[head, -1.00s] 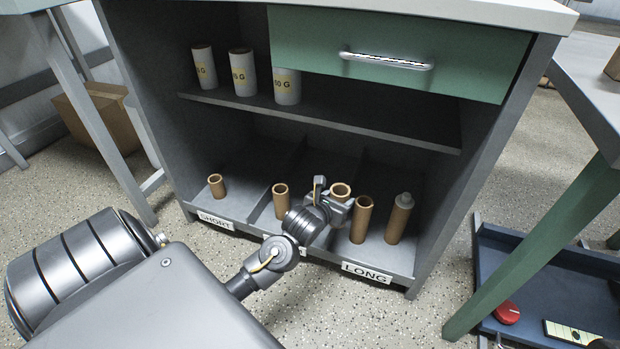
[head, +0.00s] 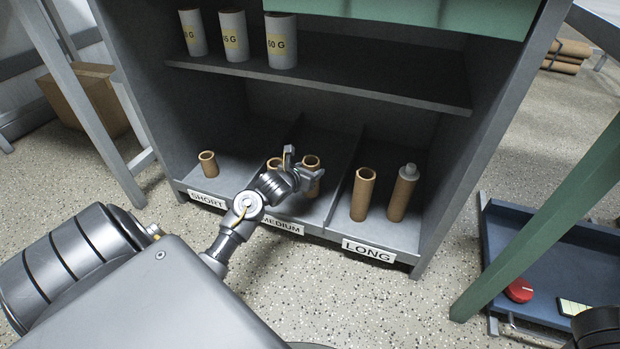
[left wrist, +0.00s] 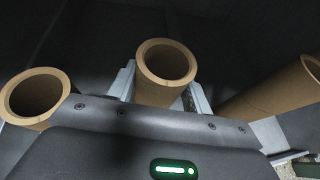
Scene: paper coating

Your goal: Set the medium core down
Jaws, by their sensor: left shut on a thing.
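My left gripper (head: 300,178) is shut on a brown cardboard core (head: 311,162), held upright in the middle compartment, marked MEDIUM (head: 282,223). In the left wrist view the held core (left wrist: 167,62) is between the two fingers (left wrist: 160,85). I cannot tell whether its base touches the compartment floor. Another core (head: 274,163) is just left of it, partly hidden by my gripper; a core (left wrist: 36,95) also shows at the left of the left wrist view.
One short core (head: 208,164) stands in the SHORT compartment. The LONG compartment holds a tall core (head: 363,194) and a core with a grey-white piece in its top (head: 402,192). Dividers separate the compartments. The shelf (head: 330,84) above holds several labelled rolls.

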